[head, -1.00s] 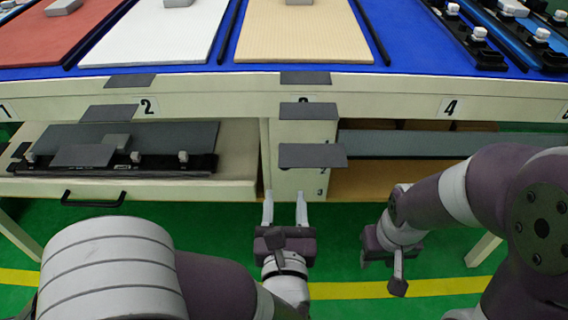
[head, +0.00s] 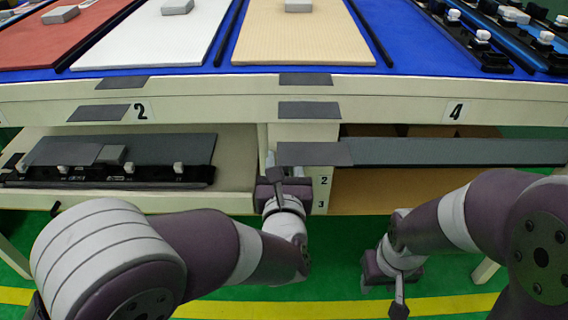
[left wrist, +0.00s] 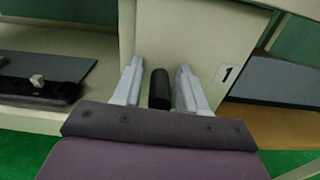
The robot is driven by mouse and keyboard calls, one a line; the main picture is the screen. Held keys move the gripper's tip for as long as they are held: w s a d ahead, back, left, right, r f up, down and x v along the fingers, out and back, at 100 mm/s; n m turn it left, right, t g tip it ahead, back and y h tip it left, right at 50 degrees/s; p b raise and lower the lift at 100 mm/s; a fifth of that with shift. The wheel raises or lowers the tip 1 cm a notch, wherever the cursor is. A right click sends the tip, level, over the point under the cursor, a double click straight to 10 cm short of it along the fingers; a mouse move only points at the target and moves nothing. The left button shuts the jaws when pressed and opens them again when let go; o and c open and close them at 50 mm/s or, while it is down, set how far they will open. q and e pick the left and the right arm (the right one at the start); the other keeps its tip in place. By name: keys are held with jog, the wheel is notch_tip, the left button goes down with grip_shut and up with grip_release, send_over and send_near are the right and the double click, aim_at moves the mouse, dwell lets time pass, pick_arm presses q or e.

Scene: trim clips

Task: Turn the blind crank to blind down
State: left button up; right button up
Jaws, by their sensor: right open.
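The crank's black cylindrical handle (left wrist: 159,88) shows in the left wrist view in front of the cream post. My left gripper (left wrist: 156,86) is open, with one finger on each side of the handle and gaps showing at both sides. A grey slatted panel (head: 455,152), perhaps the blind, spans the top of the right compartment. My right gripper (head: 392,280) is open and empty, low in front of that compartment.
A shelf (head: 236,165) at left holds a dark panel and a black rail (head: 110,178) with white clips. The cream post (head: 319,190) stands between the compartments. The blue tabletop (head: 225,60) above carries boards and clip racks. Green floor is free below.

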pick_arm(q)
grip_shut()
jog(key=shift+d+m, duration=0.1)
jog(key=shift+m, duration=0.3)
dwell(0.4)
